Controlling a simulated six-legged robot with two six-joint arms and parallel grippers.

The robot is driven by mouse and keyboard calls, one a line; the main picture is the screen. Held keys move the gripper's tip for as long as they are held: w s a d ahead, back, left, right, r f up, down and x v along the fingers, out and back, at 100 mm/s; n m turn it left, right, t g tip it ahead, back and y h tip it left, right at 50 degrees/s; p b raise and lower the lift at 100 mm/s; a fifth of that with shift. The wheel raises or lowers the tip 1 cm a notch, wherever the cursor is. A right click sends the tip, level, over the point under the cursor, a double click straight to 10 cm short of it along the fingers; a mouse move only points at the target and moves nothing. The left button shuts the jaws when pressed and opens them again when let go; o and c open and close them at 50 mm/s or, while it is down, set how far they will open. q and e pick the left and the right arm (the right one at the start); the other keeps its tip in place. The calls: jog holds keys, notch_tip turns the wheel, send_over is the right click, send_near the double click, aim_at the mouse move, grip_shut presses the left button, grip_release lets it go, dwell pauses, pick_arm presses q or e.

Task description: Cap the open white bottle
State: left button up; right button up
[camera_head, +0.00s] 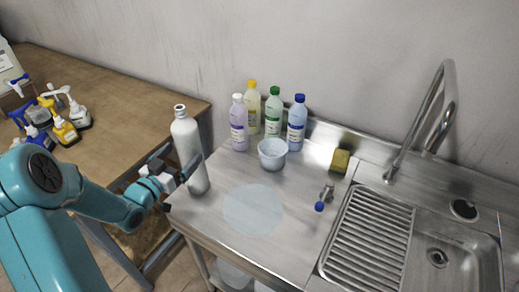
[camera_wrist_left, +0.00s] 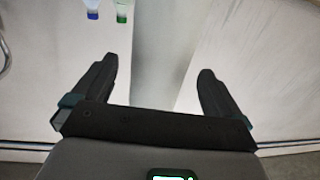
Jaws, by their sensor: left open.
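The tall white bottle (camera_head: 186,142) stands upright near the left end of the steel counter, its mouth showing a dark opening with no cap on it. My left gripper (camera_head: 178,172) is at the bottle's lower half, with its jaws apart. In the left wrist view the open fingers (camera_wrist_left: 156,80) have a pale, blurred upright shape between and beyond them, seemingly the white bottle (camera_wrist_left: 166,50); clear gaps show on both sides. I cannot make out a loose cap for this bottle. My right gripper is not in view.
Several capped bottles (camera_head: 239,125) stand behind a white bowl (camera_head: 272,160). A pale round patch (camera_head: 253,209) lies on the counter. A small blue-tipped fitting (camera_head: 325,197), sponge (camera_head: 340,161) and sink (camera_head: 437,257) are right. A wooden table (camera_head: 110,100) with pump bottles is left.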

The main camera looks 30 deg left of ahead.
aim_at(189, 145)
pick_arm(q)
jog(key=w, duration=0.1)
jog(key=w+p, duration=0.1)
jog(key=w, duration=0.2)
jog(key=shift+r+p, duration=0.25)
jog(key=shift+p, duration=0.15)
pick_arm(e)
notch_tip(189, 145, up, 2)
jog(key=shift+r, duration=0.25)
pick_arm(q)
jog(key=shift+w, duration=0.15)
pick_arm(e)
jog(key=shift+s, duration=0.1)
pick_arm(q)
jog(key=shift+w+f, duration=0.15)
jog(key=shift+w, duration=0.05)
jog(key=shift+s, duration=0.1)
jog(key=c, duration=0.9)
jog(key=shift+r, duration=0.2)
jog(key=c, duration=0.8)
